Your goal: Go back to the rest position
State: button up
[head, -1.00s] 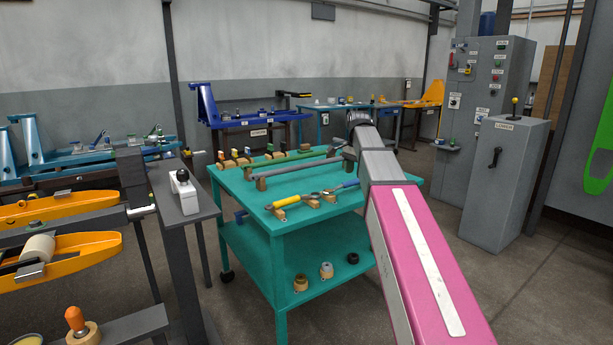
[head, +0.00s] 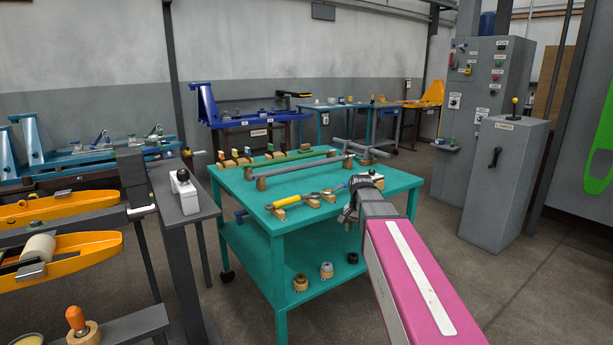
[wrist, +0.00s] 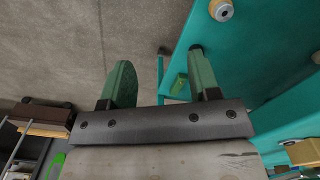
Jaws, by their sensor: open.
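My arm, with its pink link, reaches in from the lower right of the head view. My gripper (head: 366,184) appears at its far end, in front of the right side of the teal cart (head: 300,221); its fingers are hard to make out there. In the wrist view my gripper (wrist: 163,80) shows two green fingers spread apart with nothing between them. Grey floor lies beyond the left finger, and the teal cart (wrist: 260,50) lies beside and behind the right one.
The cart carries a long grey bar (head: 305,166) on blocks and a yellow-handled tool (head: 286,201). Its lower shelf holds small round parts (head: 326,270). A grey lever cabinet (head: 502,185) stands right, a dark bench (head: 183,215) left. Open floor lies between cart and cabinet.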

jog(key=s+f+n, duration=0.6)
jog(key=s+f, duration=0.9)
jog(key=f, duration=0.3)
jog(key=shift+s+d, duration=0.3)
jog(key=shift+d, duration=0.1)
